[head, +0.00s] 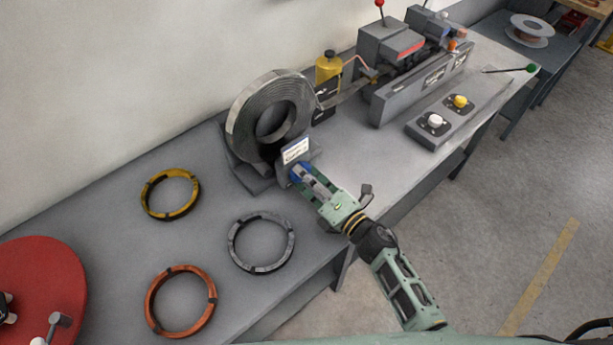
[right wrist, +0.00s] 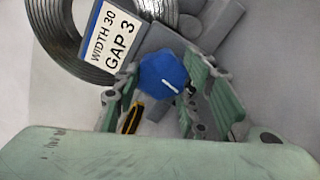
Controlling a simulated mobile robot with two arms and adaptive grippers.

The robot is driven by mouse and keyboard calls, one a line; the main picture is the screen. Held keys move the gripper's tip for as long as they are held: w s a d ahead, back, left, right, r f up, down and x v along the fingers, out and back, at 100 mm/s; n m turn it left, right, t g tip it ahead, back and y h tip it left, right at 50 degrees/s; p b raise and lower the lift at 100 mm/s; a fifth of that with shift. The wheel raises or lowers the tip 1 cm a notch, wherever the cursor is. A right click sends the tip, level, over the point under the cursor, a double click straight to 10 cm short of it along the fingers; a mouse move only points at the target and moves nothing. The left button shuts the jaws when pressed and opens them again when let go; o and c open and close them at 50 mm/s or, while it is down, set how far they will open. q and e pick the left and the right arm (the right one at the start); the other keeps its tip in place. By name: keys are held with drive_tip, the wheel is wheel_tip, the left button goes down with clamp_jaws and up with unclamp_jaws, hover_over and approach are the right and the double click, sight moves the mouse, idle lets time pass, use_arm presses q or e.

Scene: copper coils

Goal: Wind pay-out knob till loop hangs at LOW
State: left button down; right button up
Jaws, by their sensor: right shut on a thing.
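A blue knob (right wrist: 162,76) with a white mark sits between the fingers of my right gripper (right wrist: 160,92) in the right wrist view. In the head view my right gripper (head: 308,180) is shut on this knob at the base of the coil stand, below a small white label (head: 296,150). The label reads WIDTH 30, GAP 3 in the right wrist view. A large grey strip coil (head: 243,112) stands upright on the stand. A strip (head: 350,91) runs from the coil toward the machine. The loop and any LOW mark cannot be made out. My left gripper is not in view.
A grey machine (head: 400,80) with a red-topped lever stands at the back, near a yellow bottle (head: 328,68). A button box (head: 448,118) is at its front right. Yellow (head: 153,203), grey (head: 235,254) and copper (head: 154,305) rings lie at left, near a red disc (head: 60,270).

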drive_tip(key=shift+w+r, duration=0.1)
drive_tip(key=shift+r, duration=0.15)
drive_tip(key=o, duration=1.1)
drive_tip(key=shift+f, duration=0.1)
drive_tip(key=shift+s+d+f, duration=0.1)
drive_tip(key=shift+s+d, duration=0.3)
drive_tip(key=shift+s, duration=0.15)
drive_tip(key=v, duration=1.1)
drive_tip(key=shift+o, duration=0.2)
drive_tip(key=shift+w, duration=0.1)
